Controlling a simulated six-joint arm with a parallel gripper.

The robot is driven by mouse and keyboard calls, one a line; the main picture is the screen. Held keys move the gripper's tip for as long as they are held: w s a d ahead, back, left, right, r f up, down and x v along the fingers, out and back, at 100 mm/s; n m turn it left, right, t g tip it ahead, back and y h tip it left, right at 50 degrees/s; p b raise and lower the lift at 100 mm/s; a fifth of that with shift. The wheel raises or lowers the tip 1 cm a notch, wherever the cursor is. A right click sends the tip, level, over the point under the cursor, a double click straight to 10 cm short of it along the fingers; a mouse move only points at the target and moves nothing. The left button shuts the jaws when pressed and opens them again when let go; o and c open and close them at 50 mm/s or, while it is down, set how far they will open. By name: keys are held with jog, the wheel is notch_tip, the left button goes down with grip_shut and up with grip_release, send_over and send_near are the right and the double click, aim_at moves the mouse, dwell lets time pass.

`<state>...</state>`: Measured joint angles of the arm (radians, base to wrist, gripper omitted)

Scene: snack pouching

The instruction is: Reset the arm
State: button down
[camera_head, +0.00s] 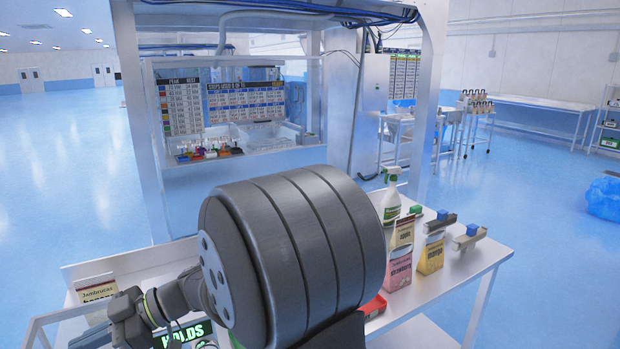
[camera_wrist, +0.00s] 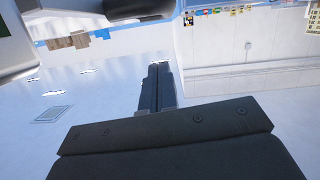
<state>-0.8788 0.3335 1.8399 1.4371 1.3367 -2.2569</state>
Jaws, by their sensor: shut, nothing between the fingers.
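My gripper shows in the wrist view (camera_wrist: 160,72), its two dark fingers together with nothing between them. That view looks out over the room at a turned angle, with floor and a white wall beyond the fingers. In the head view a large dark ribbed cylinder, part of my own body, fills the middle. A dark arm joint of mine sits at the lower left, above the table. The gripper's fingers cannot be made out in the head view.
On the white table (camera_head: 462,290) at right stand a strawberry pouch (camera_head: 398,270), a mango pouch (camera_head: 431,256), an apple pouch (camera_head: 403,232) and a spray bottle (camera_head: 391,200). A banana pouch (camera_head: 97,290) stands at left. A red tray (camera_head: 373,307) is partly hidden.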

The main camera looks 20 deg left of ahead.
jog(key=shift+s+a+f, duration=0.1)
jog(key=shift+s+f, duration=0.2)
jog(key=shift+f, duration=0.45)
jog(key=shift+s+a+f, duration=0.1)
jog(key=shift+s+f, duration=0.2)
jog(key=shift+f, duration=0.5)
jog(key=shift+s+a+f, duration=0.1)
jog(key=shift+s+f, duration=0.2)
jog(key=shift+f, duration=0.45)
